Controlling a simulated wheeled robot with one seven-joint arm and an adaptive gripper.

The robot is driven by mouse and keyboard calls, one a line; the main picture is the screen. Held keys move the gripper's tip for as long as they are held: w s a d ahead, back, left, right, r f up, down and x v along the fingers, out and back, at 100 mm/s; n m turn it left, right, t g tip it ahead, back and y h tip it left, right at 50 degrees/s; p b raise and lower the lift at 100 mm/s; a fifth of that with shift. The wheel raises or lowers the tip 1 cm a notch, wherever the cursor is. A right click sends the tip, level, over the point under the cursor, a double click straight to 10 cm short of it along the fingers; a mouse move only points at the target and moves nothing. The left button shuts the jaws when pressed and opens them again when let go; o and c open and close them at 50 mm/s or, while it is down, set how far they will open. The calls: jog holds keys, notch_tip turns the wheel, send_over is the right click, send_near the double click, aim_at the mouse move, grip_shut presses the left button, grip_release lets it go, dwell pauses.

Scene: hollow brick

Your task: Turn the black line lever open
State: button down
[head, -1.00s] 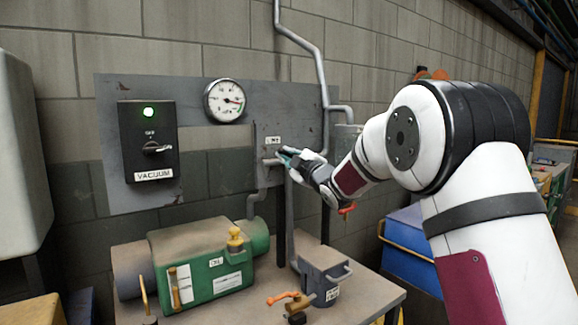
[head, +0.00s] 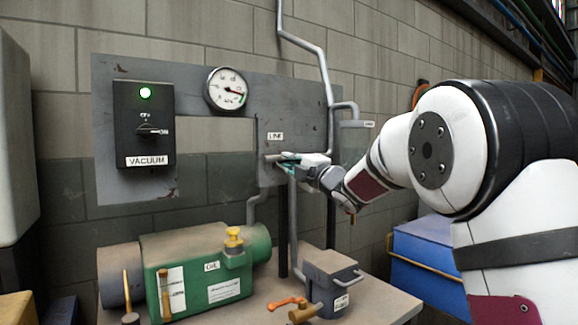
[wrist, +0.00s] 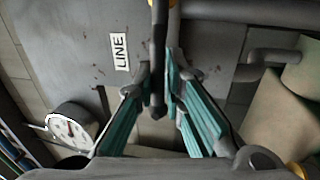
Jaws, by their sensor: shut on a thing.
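The black line lever (wrist: 158,60) is a dark bar in the wrist view. My gripper (wrist: 160,78), with teal-padded fingers, is shut on the lever, one finger on each side. In the head view my gripper (head: 288,160) is at the panel just below the LINE label (head: 275,136). There it hides most of the lever, and I cannot tell the lever's exact angle.
The gauge (head: 227,89) and the VACUUM switch box (head: 145,124), with a lit green lamp, are left on the panel. A green pump (head: 205,275) and a grey pot (head: 330,280) with an orange-handled valve (head: 290,303) stand on the bench below. A pipe (head: 326,75) runs up the wall.

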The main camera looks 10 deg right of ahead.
jog(key=shift+a+f, duration=0.2)
jog(key=c, duration=1.7)
grip_release()
jog(key=shift+r, duration=0.1)
jog(key=shift+d, duration=0.1)
jog(key=shift+s, duration=0.15)
jog(key=v, duration=1.1)
jog(key=shift+s+d, duration=0.15)
jog(key=shift+s, duration=0.2)
